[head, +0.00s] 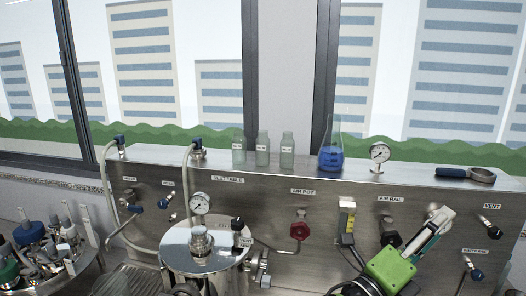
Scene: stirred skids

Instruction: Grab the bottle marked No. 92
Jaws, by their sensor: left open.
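Three clear, pale green bottles stand upright in a row on top of the steel panel: a left bottle (238,150), a middle bottle (262,150) and a right bottle (287,151). Each has a small white label, too small to read, so I cannot tell which is No. 92. My left gripper (438,220), with a green body and pale finger links, is at the lower right in front of the panel. It is open and well apart from the bottles, below and right of them. My right gripper is not in view.
A flask of blue liquid (330,152) stands right of the bottles, then a gauge (379,155) and a blue-handled tool (463,174). The steel panel (340,205) carries valves and hoses. A lidded vessel (205,252) with a gauge stands in front.

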